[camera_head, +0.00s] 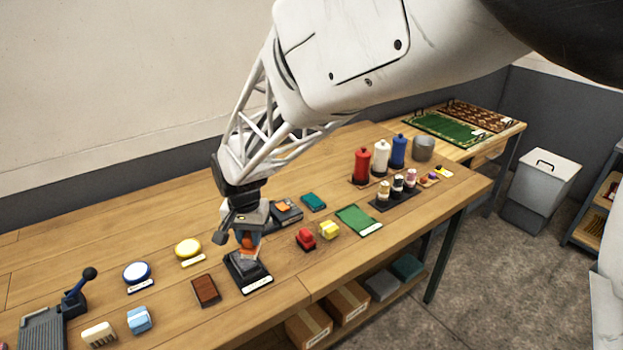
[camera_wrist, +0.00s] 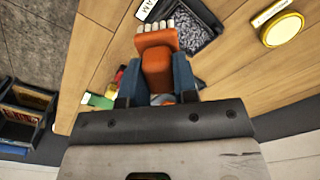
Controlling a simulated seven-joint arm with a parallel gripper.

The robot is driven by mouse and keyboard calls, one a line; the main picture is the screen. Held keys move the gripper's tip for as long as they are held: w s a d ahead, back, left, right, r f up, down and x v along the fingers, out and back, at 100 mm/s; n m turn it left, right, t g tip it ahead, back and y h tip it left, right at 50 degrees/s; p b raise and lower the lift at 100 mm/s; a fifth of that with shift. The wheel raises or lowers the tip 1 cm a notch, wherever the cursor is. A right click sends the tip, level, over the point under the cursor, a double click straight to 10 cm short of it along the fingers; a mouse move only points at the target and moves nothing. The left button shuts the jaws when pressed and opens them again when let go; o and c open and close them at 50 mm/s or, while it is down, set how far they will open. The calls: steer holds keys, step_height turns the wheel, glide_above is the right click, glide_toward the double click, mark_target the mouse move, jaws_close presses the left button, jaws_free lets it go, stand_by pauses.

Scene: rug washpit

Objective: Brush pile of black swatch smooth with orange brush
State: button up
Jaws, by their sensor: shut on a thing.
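My gripper (camera_head: 247,228) is shut on the orange brush (camera_head: 248,242), above the left middle of the bench. In the wrist view the blue fingers of my gripper (camera_wrist: 158,78) clasp the orange handle (camera_wrist: 157,64) from both sides. The brush's pale bristles (camera_wrist: 158,27) point away from my gripper. The black swatch (camera_wrist: 200,30) lies in a dark holder (camera_head: 262,281) with a white label. The bristles overlap the swatch's left edge in the wrist view; I cannot tell whether they touch it. The brush partly hides the swatch in the head view.
A brown block (camera_head: 206,290) lies left of the holder. Yellow (camera_head: 188,248) and blue-rimmed (camera_head: 137,272) round pads lie behind left. Bottles (camera_head: 362,165) stand farther right.

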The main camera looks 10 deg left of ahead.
mark_target(248, 253)
steer(key=shift+w+a+r+m, duration=0.1)
steer(key=shift+a+r+m, duration=0.2)
steer(key=shift+a, duration=0.25)
steer(key=shift+f, duration=0.2)
steer(key=shift+f, duration=3.25)
steer(key=shift+w+a+f, duration=0.3)
steer(key=shift+f, duration=0.2)
steer(key=shift+w+a+f, duration=0.15)
steer(key=shift+w+a, duration=0.85)
steer(key=shift+w, duration=0.05)
steer(key=shift+c, duration=0.3)
steer(key=shift+w+a, duration=1.85)
steer(key=shift+s+d, duration=3.2)
steer(key=shift+r, duration=4.05)
